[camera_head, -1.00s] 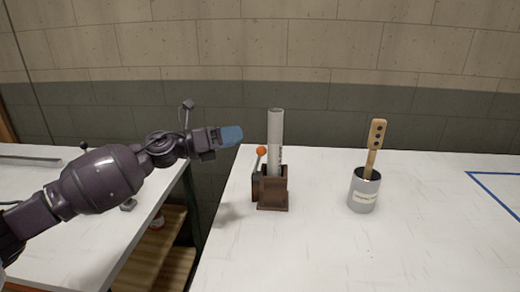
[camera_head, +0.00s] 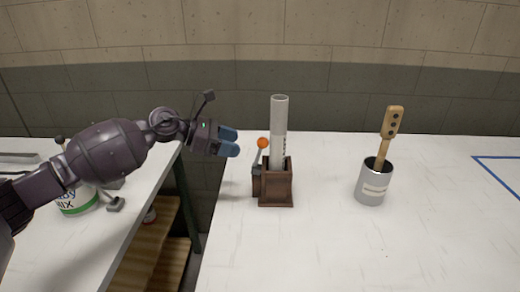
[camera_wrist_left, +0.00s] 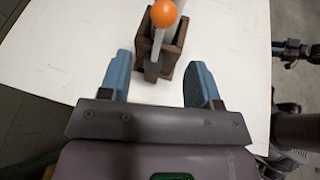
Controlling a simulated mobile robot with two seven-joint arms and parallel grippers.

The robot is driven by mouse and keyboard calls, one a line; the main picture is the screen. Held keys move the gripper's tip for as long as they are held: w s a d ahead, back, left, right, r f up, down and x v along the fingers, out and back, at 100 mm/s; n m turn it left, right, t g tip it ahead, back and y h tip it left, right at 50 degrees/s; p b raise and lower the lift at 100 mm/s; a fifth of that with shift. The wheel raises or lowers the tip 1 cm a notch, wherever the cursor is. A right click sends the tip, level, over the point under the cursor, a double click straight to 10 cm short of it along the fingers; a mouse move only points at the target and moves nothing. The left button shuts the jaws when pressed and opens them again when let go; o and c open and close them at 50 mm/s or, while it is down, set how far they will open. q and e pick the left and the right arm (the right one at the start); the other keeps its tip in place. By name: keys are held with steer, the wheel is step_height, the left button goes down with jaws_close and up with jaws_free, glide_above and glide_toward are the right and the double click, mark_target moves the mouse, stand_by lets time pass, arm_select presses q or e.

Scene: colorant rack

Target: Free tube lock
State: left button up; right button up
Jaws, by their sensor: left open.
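A grey tube (camera_head: 279,130) stands upright in a brown wooden holder (camera_head: 277,188) on the white table. A lock lever with an orange ball knob (camera_head: 263,142) rises at the holder's left side. My left gripper (camera_head: 238,142) is open and empty, a short way left of the knob at about its height. In the left wrist view the orange knob (camera_wrist_left: 164,13) and its lever lie ahead, between the lines of the two blue fingers (camera_wrist_left: 160,82), and the holder (camera_wrist_left: 170,55) is behind them. The fingers touch nothing. My right gripper is not clearly seen.
A grey can (camera_head: 374,187) with a wooden-handled tool (camera_head: 387,135) stands right of the holder. Blue lines (camera_head: 497,170) mark the table's right side. A second white table (camera_head: 120,215) with a labelled tub (camera_head: 75,200) is at left, across a gap.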

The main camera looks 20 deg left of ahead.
mark_target(260, 150)
arm_select(q)
steer(key=x, duration=0.8)
steer(key=shift+w+d+r, duration=0.1)
steer(key=shift+d, duration=0.05)
jaws_close()
